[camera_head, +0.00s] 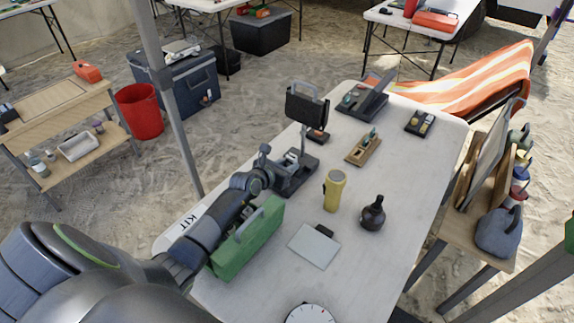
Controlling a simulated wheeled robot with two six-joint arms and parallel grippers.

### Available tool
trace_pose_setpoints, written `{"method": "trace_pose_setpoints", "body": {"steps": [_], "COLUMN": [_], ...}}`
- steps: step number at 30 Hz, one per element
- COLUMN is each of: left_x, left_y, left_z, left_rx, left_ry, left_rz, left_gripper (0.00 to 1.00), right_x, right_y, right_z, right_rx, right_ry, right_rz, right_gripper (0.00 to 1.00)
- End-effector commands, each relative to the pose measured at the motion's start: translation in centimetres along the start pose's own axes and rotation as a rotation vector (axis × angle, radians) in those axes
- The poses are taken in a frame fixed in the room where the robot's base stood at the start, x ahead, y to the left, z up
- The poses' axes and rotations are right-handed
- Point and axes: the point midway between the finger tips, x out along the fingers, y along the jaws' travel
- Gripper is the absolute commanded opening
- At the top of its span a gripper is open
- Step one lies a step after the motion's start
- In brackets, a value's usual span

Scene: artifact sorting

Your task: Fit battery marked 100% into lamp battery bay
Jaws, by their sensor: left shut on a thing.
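The work lamp has a dark head (306,107) on a thin upright post and a dark base (301,182) on the white table (385,215). My left gripper (283,164) is at the left side of the lamp base, low over it. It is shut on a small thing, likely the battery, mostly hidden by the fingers. Its 100% mark cannot be read. I cannot tell whether it is inside the base's bay or just above it. My right gripper is not in view.
A green case (246,238) lies under my left forearm. A wooden tray (358,157) and black tray (413,128) lie farther back.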

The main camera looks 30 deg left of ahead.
Motion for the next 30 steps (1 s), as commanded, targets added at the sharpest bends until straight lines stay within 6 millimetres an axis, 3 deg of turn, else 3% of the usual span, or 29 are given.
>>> {"method": "trace_pose_setpoints", "body": {"steps": [4, 5, 10, 20, 25, 30], "left_x": [0.2, 0.2, 0.1, -0.2, -2.0, -5.0], "left_y": [0.0, 0.0, -0.1, -0.1, 0.0, 0.1], "left_z": [-0.5, -0.4, -0.6, -0.8, -0.8, -0.6], "left_rx": [-0.001, 0.0, -0.001, -0.002, -0.001, 0.001], "left_ry": [0.001, 0.002, 0.005, 0.011, 0.01, 0.007], "left_rz": [0.0, 0.0, -0.001, -0.002, 0.0, 0.001], "left_gripper": [0.02, 0.31, 0.53, 0.54, 0.54, 0.54], "right_x": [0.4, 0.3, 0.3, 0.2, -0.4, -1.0], "right_y": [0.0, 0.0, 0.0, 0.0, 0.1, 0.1], "right_z": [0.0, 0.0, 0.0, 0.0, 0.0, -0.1], "right_rx": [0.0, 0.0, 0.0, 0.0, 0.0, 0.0], "right_ry": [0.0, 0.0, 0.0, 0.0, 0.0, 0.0], "right_rz": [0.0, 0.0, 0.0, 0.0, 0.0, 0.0], "right_gripper": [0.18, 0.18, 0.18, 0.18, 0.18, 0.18]}}
